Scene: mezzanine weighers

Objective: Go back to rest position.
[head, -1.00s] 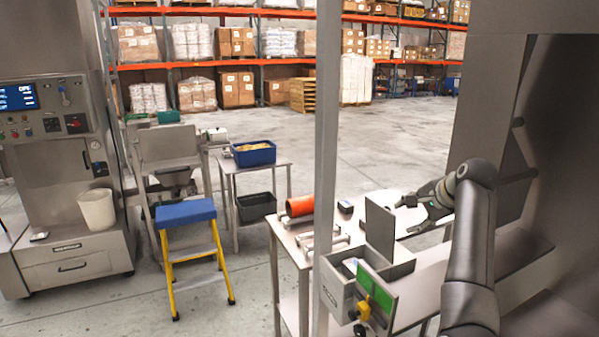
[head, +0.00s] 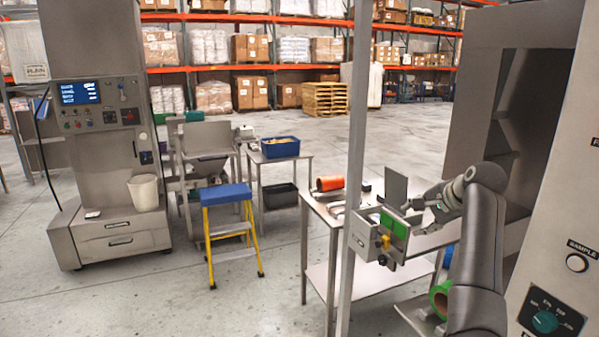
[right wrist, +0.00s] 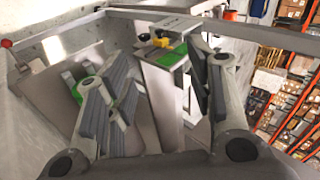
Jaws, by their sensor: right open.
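My left gripper is in neither view.
A metal post (head: 355,150) stands just left of my right arm. A side table holds an orange roll (head: 329,183). A blue-topped yellow step stool (head: 226,194) stands left of it. A large cabinet (head: 480,100) and control panel (head: 555,310) are close on the right. Floor at lower left is clear.

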